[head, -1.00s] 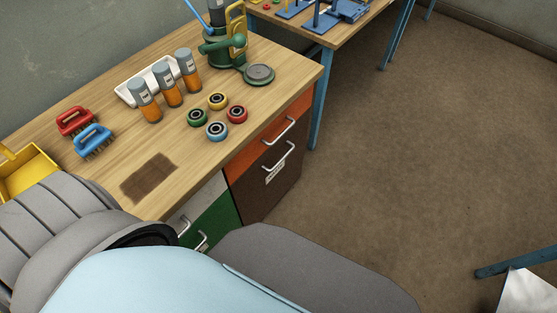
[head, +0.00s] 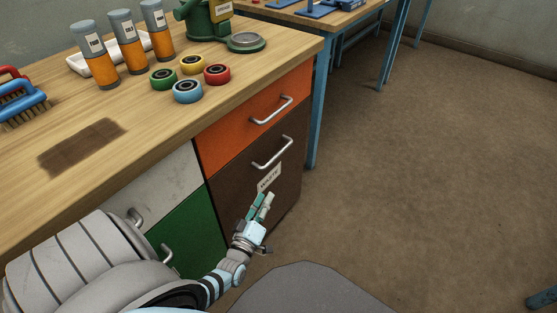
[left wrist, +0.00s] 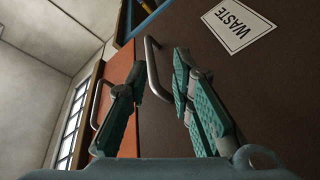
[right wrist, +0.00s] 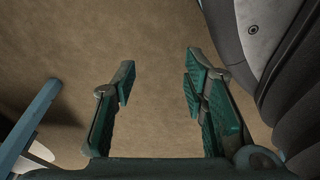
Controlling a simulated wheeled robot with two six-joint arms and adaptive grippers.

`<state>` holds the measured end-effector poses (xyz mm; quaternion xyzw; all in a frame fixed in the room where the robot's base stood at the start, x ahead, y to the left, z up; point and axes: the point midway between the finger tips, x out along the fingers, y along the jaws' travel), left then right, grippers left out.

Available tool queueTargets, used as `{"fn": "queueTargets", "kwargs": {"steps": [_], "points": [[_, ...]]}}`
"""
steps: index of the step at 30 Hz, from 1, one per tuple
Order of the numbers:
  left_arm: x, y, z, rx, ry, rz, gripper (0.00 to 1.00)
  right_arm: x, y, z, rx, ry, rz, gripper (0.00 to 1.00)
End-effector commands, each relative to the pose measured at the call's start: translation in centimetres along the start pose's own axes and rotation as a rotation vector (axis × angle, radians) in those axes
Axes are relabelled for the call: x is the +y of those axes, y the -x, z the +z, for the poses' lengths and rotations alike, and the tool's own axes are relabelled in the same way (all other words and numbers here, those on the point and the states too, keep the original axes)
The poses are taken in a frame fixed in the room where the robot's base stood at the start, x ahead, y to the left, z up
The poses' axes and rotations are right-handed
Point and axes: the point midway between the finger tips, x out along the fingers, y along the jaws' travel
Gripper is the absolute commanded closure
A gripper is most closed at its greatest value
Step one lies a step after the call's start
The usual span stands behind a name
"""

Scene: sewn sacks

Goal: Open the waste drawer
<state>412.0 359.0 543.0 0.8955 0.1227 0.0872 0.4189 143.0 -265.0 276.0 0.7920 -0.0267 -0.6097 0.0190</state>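The waste drawer (head: 237,178) is the dark brown front under the orange drawer. It looks shut, with a silver bar handle (head: 272,153) near its top and a white WASTE label (head: 269,179) below. My left gripper (head: 262,203) is in front of the brown drawer, just below the label in the head view. In the left wrist view the left gripper (left wrist: 155,75) is open, and the handle (left wrist: 153,68) shows between its fingers, with no clear contact. My right gripper (right wrist: 157,80) is open and empty over the floor; the head view does not show it.
An orange drawer (head: 228,136) is above, and white (head: 160,185) and green (head: 186,235) fronts are to the left. On the bench top (head: 145,140) are several coloured rings, orange-filled bottles and brushes. Floor (head: 420,190) to the right is clear. A blue-legged table (head: 314,130) stands behind.

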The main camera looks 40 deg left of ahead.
Motion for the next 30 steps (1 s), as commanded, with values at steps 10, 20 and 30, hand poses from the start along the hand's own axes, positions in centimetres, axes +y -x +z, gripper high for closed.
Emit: {"fn": "queueTargets", "kwargs": {"steps": [10,20,30], "points": [[0.7,-3.7,-2.1,0.144,0.131,0.103,0.79,-0.5,-3.2,-0.8,0.031,-0.013,-0.006,0.60],[1.1,-11.0,-2.9,0.140,0.128,0.100,0.79,-1.4,-3.5,-3.7,0.060,-0.025,-0.024,0.60],[1.6,-15.2,-3.6,0.138,0.127,0.097,0.79,-1.7,-1.3,-6.0,0.035,0.009,-0.025,0.60]]}}
